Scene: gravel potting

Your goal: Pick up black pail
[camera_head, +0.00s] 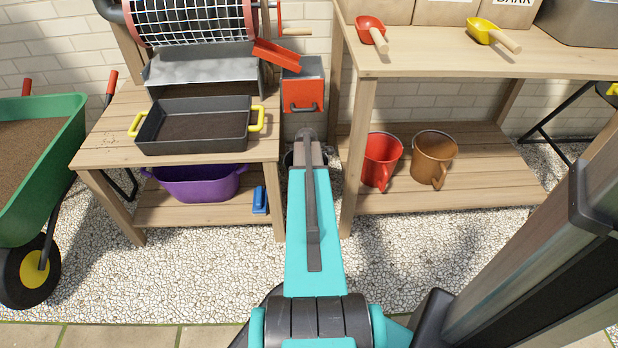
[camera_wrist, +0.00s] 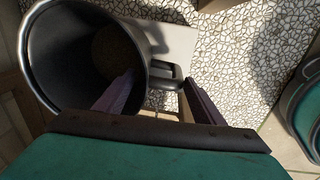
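The black pail (camera_wrist: 45,55) fills the upper left of the wrist view, with its open mouth toward the camera and something brown at the bottom. Its handle (camera_wrist: 172,86) sticks out to the right. My gripper (camera_wrist: 158,92) is open; its left finger overlaps the pail's mouth and its right finger is just beyond the handle, so the handle lies between them. I cannot tell whether either finger touches the pail. In the head view my arm hides most of the pail; only a dark sliver of it (camera_head: 288,159) shows between the two benches.
The left bench (camera_head: 100,155) holds a black tray (camera_head: 195,140), with a purple tub (camera_head: 198,185) on its lower shelf. The right bench's lower shelf holds a red jug (camera_head: 380,158) and a brown jug (camera_head: 434,155). A red-fronted box (camera_head: 303,95) hangs above the pail. Gravel (camera_head: 190,265) is clear in front.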

